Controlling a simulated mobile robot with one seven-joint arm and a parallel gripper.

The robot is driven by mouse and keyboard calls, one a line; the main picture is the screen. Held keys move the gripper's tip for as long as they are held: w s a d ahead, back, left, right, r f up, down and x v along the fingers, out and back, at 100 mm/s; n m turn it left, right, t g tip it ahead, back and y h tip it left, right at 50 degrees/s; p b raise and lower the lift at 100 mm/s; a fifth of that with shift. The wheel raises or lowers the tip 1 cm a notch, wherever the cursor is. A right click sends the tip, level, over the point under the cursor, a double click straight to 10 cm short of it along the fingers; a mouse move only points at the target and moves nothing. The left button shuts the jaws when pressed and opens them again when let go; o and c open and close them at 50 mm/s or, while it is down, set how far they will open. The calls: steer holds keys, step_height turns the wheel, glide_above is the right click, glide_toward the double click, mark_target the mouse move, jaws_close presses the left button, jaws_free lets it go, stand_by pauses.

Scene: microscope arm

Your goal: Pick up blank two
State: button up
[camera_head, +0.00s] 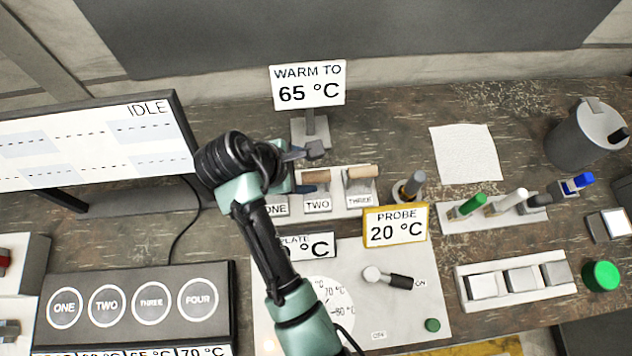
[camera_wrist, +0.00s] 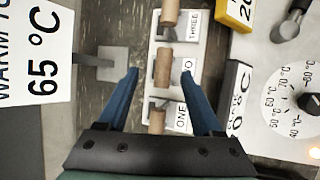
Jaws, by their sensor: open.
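Blank two (camera_wrist: 163,68) is a tan cylinder lying across its slot in the white rack (camera_wrist: 152,85), beside the label TWO. In the wrist view my gripper (camera_wrist: 160,70) is open, with its blue fingertips on either side of blank two and gaps between. Whether the fingers are down at its height is unclear. In the head view my gripper (camera_head: 314,168) is over the rack from the left, and blank two (camera_head: 318,176) is partly hidden by it. Blank three (camera_wrist: 170,12) and blank one (camera_wrist: 157,117) lie in the neighbouring slots.
The WARM TO 65 °C sign (camera_head: 309,84) stands close behind my gripper. The yellow PROBE 20 °C sign (camera_head: 396,226) and a probe in its stand (camera_head: 410,187) are right of the rack. The plate unit (camera_head: 355,265) with dial and lever is in front.

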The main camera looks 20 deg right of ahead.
mark_target(313, 175)
steer(key=shift+a+f+p+x, duration=0.15)
steer(key=shift+p+x, duration=0.25)
steer(key=shift+x, duration=1.2)
steer(key=shift+a+f+p+x, duration=0.1)
steer(key=shift+a+p+x, duration=0.2)
steer(key=shift+x, duration=1.3)
steer(key=shift+s+d, duration=0.1)
steer(key=shift+s, duration=0.1)
jaws_close()
steer(key=shift+r, duration=0.15)
